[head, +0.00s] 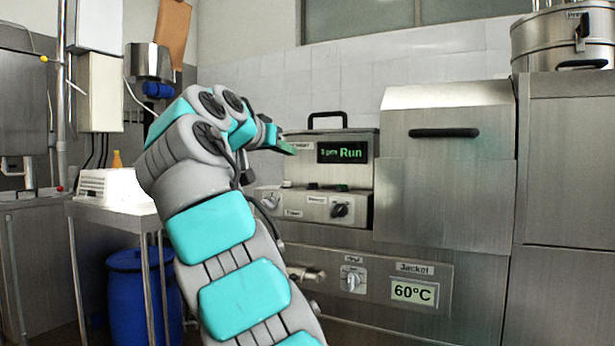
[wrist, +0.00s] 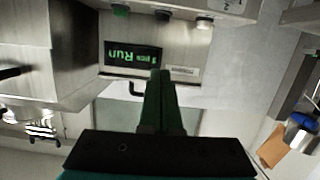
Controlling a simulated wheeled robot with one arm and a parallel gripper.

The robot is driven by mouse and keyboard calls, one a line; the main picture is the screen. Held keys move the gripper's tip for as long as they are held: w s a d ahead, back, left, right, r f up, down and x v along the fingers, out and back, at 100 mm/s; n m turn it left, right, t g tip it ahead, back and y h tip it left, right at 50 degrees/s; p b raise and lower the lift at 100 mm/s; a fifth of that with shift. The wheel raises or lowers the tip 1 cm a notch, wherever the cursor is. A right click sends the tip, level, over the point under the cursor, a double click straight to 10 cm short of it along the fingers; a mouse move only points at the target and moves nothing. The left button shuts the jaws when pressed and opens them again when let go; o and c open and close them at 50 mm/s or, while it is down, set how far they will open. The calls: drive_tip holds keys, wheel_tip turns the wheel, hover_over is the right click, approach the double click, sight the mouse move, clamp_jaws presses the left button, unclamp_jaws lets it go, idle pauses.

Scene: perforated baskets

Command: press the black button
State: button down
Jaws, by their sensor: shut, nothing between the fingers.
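The black button (wrist: 163,14) is a small round cap, the middle one of a row of three along the top of the wrist view, which is upside down. It sits between a green button (wrist: 120,10) and a whitish button (wrist: 204,22). In the head view the row is on a ledge below the display, where the black button (head: 313,186) looks small and dark. My gripper (wrist: 160,74) is shut and empty, its dark green fingers together. In the head view my gripper (head: 289,148) is above and left of the buttons, apart from them.
A display (head: 342,152) reads "Run" on the steel machine, with a black handle (head: 327,115) on top. Knobs (head: 340,210) are on the front below the ledge. A large steel hood (head: 445,185) stands at right. A white basket (head: 112,188) is on the left table.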

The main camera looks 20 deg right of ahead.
hover_over(308, 190)
drive_tip(key=f, duration=0.3)
drive_tip(key=shift+s+a+p, duration=0.15)
drive_tip(key=shift+s+p, duration=0.25)
drive_tip(key=shift+s+a+f, duration=0.1)
drive_tip(key=shift+f, duration=0.1)
drive_tip(key=shift+f+b, duration=0.95)
drive_tip(key=shift+f, duration=0.45)
drive_tip(key=shift+f, duration=0.1)
